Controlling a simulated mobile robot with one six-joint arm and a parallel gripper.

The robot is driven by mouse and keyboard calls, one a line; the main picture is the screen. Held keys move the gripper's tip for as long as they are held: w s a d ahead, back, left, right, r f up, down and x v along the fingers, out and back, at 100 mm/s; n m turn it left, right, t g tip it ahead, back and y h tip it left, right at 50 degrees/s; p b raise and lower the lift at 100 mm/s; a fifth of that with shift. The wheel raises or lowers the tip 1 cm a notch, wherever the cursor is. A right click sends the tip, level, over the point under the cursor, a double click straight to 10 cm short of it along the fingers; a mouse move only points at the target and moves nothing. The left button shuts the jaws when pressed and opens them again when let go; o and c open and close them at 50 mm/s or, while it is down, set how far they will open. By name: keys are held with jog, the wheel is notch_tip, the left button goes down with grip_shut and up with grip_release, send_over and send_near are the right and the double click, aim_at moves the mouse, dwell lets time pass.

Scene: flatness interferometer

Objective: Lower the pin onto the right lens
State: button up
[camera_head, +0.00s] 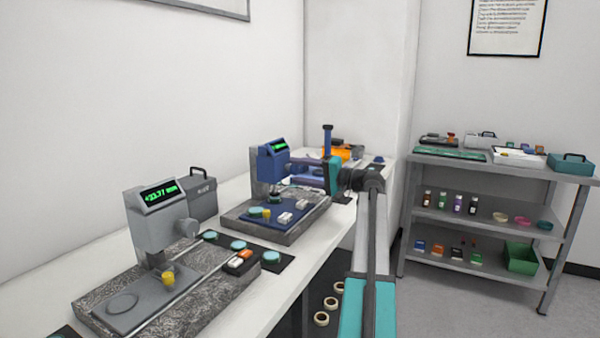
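A grey gauge (160,215) with a lit green readout stands at the left on a speckled stone base (195,312). A small yellow piece (168,278) is at its lower end, above a grey plate (150,292); I cannot tell whether this is the pin. A blue gauge (270,162) stands farther back, with a dark tip (274,193) pointing down over a blue plate. Several pale teal discs, possibly lenses, lie near the gauges, one at the right on a dark mat (271,257). My gripper (292,172) is beside the blue gauge's head; its fingers are too small to read.
Small white blocks (285,217) lie on the blue plate. An orange-and-white block (240,258) lies near the front gauge. A grey case (201,190) stands behind it. A loaded metal shelf (500,220) stands at the right, with open floor before it.

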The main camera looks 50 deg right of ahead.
dwell(0.3)
jog(key=v, duration=1.4)
dwell(0.5)
